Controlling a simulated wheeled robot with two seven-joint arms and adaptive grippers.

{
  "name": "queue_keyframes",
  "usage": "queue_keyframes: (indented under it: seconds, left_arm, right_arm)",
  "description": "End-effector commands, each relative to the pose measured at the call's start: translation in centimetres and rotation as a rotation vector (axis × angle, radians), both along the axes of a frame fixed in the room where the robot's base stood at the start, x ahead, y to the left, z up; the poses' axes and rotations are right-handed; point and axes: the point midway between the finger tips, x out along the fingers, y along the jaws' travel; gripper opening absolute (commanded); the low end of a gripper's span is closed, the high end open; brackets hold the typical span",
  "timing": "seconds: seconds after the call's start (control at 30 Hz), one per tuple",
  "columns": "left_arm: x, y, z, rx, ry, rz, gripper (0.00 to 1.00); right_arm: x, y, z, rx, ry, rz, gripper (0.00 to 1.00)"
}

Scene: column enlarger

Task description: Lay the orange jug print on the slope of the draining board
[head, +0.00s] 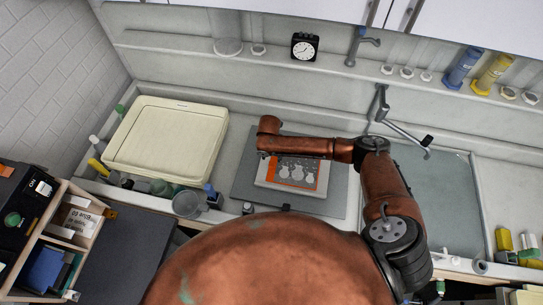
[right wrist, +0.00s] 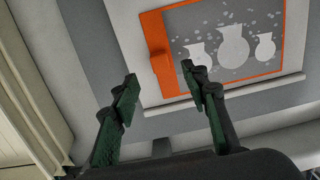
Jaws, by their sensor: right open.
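The orange jug print (head: 297,173) has an orange border, a grey middle and pale jug shapes. In the head view my right arm partly hides the print's upper edge. My left gripper is out of view.
A cream tray (head: 165,145) stands at the left, with bottles and a grey cup (head: 186,204) beside it. A clock (head: 304,47) stands on the back shelf. The dark slab (head: 325,205) is bare around the panel.

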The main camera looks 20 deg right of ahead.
Motion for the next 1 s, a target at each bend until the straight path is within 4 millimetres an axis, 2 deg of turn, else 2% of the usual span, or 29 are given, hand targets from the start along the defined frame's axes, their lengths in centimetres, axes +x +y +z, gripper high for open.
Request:
queue_keyframes:
  seconds: [0.4, 0.83, 1.0]
  left_arm:
    - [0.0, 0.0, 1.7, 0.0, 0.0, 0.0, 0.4]
    - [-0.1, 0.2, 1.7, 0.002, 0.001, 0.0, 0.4]
    - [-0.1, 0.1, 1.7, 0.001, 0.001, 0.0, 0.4]
  right_arm:
    - [-0.2, 0.1, 1.7, 0.0, 0.0, 0.0, 0.41]
    - [-0.2, 0.1, 1.9, 0.0, 0.0, 0.0, 0.41]
    - [-0.3, 0.3, 3.9, 0.002, -0.002, 0.0, 0.41]
